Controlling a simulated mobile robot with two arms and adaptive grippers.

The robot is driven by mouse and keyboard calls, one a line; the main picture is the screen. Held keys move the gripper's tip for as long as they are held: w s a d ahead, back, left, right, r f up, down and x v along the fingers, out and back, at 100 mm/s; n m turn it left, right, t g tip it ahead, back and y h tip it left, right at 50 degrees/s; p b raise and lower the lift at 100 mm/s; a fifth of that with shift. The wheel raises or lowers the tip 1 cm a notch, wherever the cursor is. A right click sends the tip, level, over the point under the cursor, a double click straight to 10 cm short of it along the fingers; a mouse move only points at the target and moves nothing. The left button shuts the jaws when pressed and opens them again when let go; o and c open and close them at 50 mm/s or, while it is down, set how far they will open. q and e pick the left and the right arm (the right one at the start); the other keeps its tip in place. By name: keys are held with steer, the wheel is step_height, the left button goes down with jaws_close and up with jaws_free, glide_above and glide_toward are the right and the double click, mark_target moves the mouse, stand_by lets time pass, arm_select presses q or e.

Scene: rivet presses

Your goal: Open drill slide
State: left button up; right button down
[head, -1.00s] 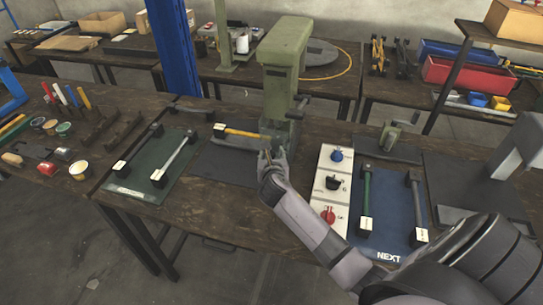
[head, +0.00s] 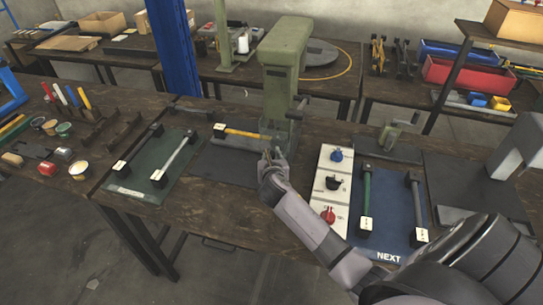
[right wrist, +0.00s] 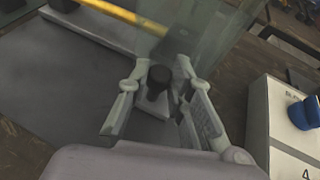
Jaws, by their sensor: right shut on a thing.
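The green press-like machine (head: 285,75) stands at the middle of the bench. A translucent greenish panel (right wrist: 205,35) shows at its front in the right wrist view. A dark round knob (right wrist: 159,80) on a pale mount sits between the fingers of my right gripper (right wrist: 160,95), which is shut on it. In the head view, my right gripper (head: 272,158) is at the machine's lower front. A yellow bar with a pale end block (head: 240,132) lies in the machine's base and also shows in the right wrist view (right wrist: 120,14). My left gripper is out of view.
A white control panel (head: 325,214) with blue, black and red knobs lies right of my gripper. A blue mat (head: 392,235) marked NEXT holds two bars. A dark mat (head: 215,170) is clear in front.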

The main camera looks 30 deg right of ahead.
steer(key=s+a+p, duration=0.2)
steer(key=a, duration=0.1)
steer(key=s+a+p, duration=0.2)
steer(key=s+a, duration=0.1)
steer(key=s+a+p, duration=0.2)
steer(key=a, duration=0.1)
steer(key=shift+s+r, duration=0.1)
steer(key=shift+s, duration=0.25)
steer(key=shift+s+a, duration=0.3)
steer(key=shift+a, duration=0.1)
steer(key=c, duration=1.4)
jaws_free()
